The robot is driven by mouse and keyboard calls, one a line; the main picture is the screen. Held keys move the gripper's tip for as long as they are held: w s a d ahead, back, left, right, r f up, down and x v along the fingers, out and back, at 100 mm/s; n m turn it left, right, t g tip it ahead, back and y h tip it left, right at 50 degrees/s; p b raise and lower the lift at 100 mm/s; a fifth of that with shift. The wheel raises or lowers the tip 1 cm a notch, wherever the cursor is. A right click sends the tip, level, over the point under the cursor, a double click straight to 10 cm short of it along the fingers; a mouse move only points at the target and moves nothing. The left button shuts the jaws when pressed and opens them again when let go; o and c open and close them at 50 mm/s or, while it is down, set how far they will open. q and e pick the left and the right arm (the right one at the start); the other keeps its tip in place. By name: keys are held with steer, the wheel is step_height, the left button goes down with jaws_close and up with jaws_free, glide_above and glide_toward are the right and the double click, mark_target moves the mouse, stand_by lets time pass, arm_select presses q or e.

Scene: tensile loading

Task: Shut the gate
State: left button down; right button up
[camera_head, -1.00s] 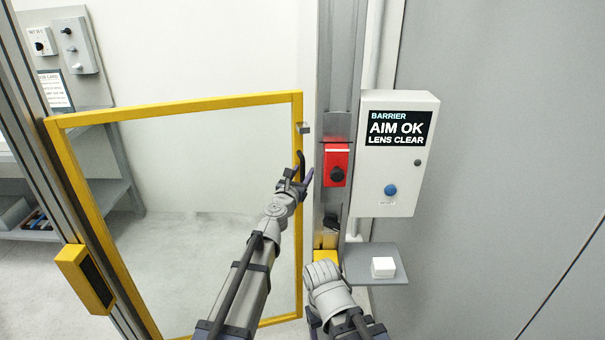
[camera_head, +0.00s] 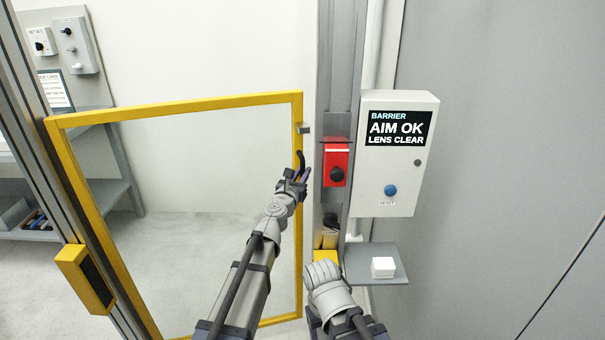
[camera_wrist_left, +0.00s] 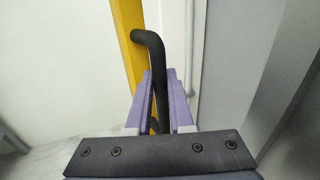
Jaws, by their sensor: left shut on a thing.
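The gate (camera_head: 200,101) is a yellow frame around a clear panel, and its free right edge stands close to the grey post (camera_head: 337,70). A black handle (camera_wrist_left: 150,42) is fixed on that edge and also shows in the head view (camera_head: 300,160). My left gripper (camera_head: 295,180) is shut on the handle; in the left wrist view its purple fingers (camera_wrist_left: 161,95) lie on both sides of the black bar. A small metal tab (camera_head: 304,129) sticks out from the gate's edge towards the post.
A red switch box (camera_head: 336,163) with a black knob is on the post. To its right is a white barrier box (camera_head: 400,150) reading "AIM OK, LENS CLEAR", with a blue button. A grey shelf (camera_head: 355,262) below holds a white block (camera_head: 383,267). A yellow unit (camera_head: 84,278) is at left.

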stand_by(0.7)
arm_select(q)
steer(key=s+m+h, duration=0.1)
steer(key=s, duration=0.5)
steer(key=shift+s+d+g, duration=0.25)
steer(key=shift+d+g, duration=0.05)
steer(key=shift+d, duration=0.05)
steer(key=c, duration=0.8)
jaws_free()
steer(key=shift+h, duration=0.4)
steer(key=shift+d, duration=0.1)
